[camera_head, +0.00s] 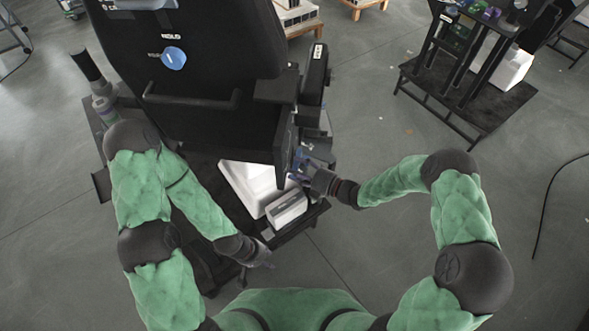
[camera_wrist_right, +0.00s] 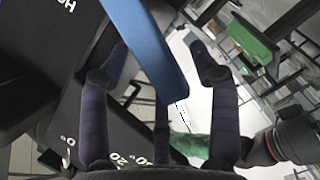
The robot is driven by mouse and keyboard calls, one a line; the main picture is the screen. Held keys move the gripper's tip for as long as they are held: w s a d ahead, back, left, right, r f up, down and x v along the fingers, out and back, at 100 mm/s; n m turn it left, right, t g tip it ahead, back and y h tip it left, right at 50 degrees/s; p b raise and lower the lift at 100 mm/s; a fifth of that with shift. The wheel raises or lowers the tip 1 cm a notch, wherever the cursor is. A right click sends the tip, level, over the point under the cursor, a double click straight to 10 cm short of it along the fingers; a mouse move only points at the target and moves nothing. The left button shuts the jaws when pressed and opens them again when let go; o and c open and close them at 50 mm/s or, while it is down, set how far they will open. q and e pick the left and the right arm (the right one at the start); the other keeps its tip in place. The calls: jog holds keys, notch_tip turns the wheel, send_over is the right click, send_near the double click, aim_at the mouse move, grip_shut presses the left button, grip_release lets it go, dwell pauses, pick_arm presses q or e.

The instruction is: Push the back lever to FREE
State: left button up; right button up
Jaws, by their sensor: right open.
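A long blue lever (camera_wrist_right: 147,45) crosses the right wrist view from the top and ends between the fingers of my right gripper (camera_wrist_right: 165,85). The gripper's fingers are spread on both sides of it and are not closed on it; whether one touches it I cannot tell. In the head view my right gripper (camera_head: 304,168) is at the right side of the black machine (camera_head: 215,125). My left gripper (camera_head: 260,257) is low, in front of the machine, away from the levers; its fingers are too small to judge. No FREE label is readable.
A round blue part (camera_head: 173,58) with white lettering beside it sits on the machine's upper face. Another black stand (camera_head: 465,85) is at the upper right. Open grey floor lies to the right.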

jog(key=shift+w+a, duration=0.1)
jog(key=shift+a, duration=0.05)
grip_shut()
jog(key=shift+f, duration=0.15)
